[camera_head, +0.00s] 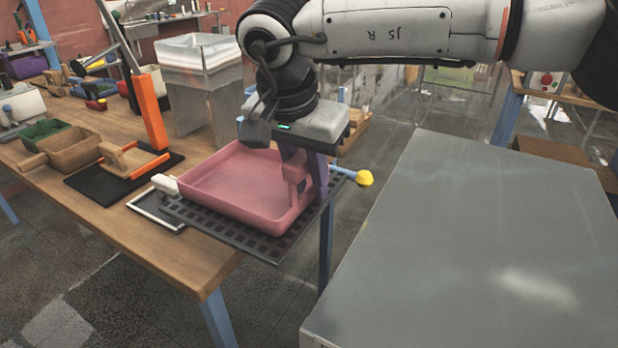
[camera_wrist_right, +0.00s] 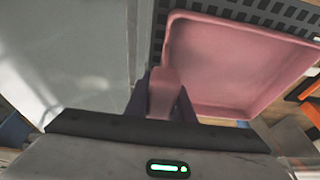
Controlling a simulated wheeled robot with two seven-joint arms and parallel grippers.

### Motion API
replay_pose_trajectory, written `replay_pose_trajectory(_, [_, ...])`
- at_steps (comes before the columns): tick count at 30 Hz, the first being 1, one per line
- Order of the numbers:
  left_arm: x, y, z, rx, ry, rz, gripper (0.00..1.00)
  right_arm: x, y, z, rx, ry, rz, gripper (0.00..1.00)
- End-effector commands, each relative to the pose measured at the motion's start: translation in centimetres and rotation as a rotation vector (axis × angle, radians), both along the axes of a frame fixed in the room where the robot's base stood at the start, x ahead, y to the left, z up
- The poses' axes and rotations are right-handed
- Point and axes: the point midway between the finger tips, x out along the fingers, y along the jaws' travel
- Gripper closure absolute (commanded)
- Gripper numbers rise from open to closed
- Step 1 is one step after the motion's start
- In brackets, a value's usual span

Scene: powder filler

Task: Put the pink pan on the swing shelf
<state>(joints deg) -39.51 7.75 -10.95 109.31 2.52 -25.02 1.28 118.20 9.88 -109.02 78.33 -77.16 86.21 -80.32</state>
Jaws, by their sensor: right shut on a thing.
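The pink pan (camera_head: 232,185) is a shallow square tray, upright and level, on or just above the dark perforated swing shelf (camera_head: 222,236) at the table's right corner. I cannot tell whether its base touches the shelf. My right gripper (camera_head: 303,188) is shut on the pan's handle at its right side. In the right wrist view the fingers (camera_wrist_right: 163,100) close around the pink handle, and the pan (camera_wrist_right: 225,65) lies beyond over the shelf (camera_wrist_right: 270,12). My left gripper is not in view.
A yellow knob (camera_head: 364,178) on a blue rod sticks out right of the shelf. A grey metal surface (camera_head: 480,230) stands at the right, bare. Brown and green bins (camera_head: 70,150) and an orange-framed stand (camera_head: 150,120) are on the wooden table to the left.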

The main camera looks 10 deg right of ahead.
Motion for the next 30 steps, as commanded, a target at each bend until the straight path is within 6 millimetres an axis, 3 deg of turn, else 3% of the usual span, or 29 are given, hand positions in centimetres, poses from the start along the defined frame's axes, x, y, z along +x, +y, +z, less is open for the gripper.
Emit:
replay_pose_trajectory(1, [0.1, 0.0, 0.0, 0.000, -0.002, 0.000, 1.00, 0.0, 0.0, -0.1, 0.000, 0.001, 0.000, 0.73])
replay_pose_trajectory(4, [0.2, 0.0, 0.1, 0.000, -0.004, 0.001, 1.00, 0.0, 0.0, -0.1, 0.000, 0.001, 0.000, 0.60])
replay_pose_trajectory(16, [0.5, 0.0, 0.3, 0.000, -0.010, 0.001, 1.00, -0.2, 0.1, 0.9, 0.001, -0.001, -0.001, 0.60])
replay_pose_trajectory(30, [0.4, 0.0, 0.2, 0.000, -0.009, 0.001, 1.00, -2.3, 1.8, 9.6, 0.000, -0.002, -0.001, 0.60])
